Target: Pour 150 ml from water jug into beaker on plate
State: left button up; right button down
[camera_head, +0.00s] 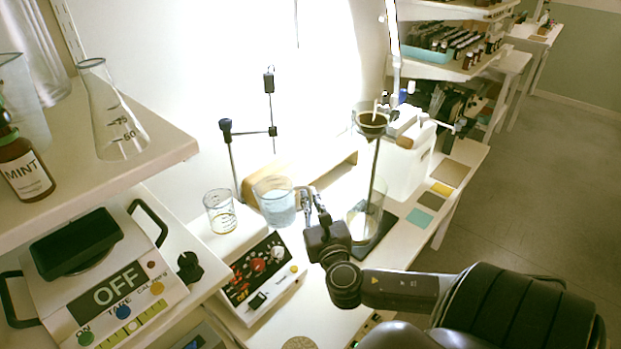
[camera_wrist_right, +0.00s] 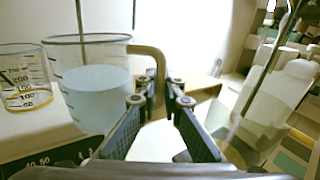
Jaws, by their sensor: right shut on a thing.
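The water jug (camera_head: 275,208) is clear, holds pale blue water and stands about upright. It also shows in the wrist view (camera_wrist_right: 92,95). My right gripper (camera_head: 310,205) is shut on the jug's tan handle, and its fingers (camera_wrist_right: 161,95) show around the handle in the wrist view. The beaker (camera_head: 219,211) is small and clear, with dark graduation marks and a little yellowish content or tint at its bottom (camera_wrist_right: 26,95). It stands on the white plate (camera_head: 205,238) of the control-panel device, left of the jug. Whether the jug touches anything below is unclear. My left gripper is out of view.
The device's dark panel (camera_head: 262,268) with knobs faces front. A metal stand rod (camera_head: 233,165) rises behind the beaker. A funnel (camera_head: 372,123) and glass cylinder (camera_head: 365,222) stand to the right. A scale (camera_head: 95,270) and shelf with flask (camera_head: 112,125) are at left.

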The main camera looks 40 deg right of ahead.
jog(key=shift+w+a+r+n+g+p, duration=0.15)
jog(key=shift+w+a+r+n+p, duration=0.1)
jog(key=shift+r+n+p, duration=0.4)
jog(key=shift+w+a+r+n+g+p, duration=0.1)
jog(key=shift+w+a+r+n+p, duration=0.2)
jog(key=shift+p, duration=0.55)
jog(key=shift+w+a+r+n+g+p, duration=0.15)
jog(key=shift+a+r+n+p, duration=0.1)
jog(key=shift+r+n+p, duration=0.4)
dwell(0.9)
jog(key=shift+w+a+r+n+p, duration=0.25)
jog(key=shift+a+r+n+p, duration=0.05)
jog(key=shift+r+p, duration=0.3)
jog(key=shift+w+a+r+n+p, duration=0.25)
jog(key=shift+r+p, duration=0.2)
jog(key=shift+p, duration=0.25)
dwell(0.5)
jog(key=shift+w+a+r+n+g+p, duration=0.15)
jog(key=shift+w+a+r+n+p, duration=0.15)
jog(key=shift+a+r+n+p, duration=0.25)
jog(key=shift+w+a+r+n+g+p, duration=0.2)
jog(key=shift+w+r+n+p, duration=0.1)
jog(key=shift+r+p, duration=0.3)
dwell(0.8)
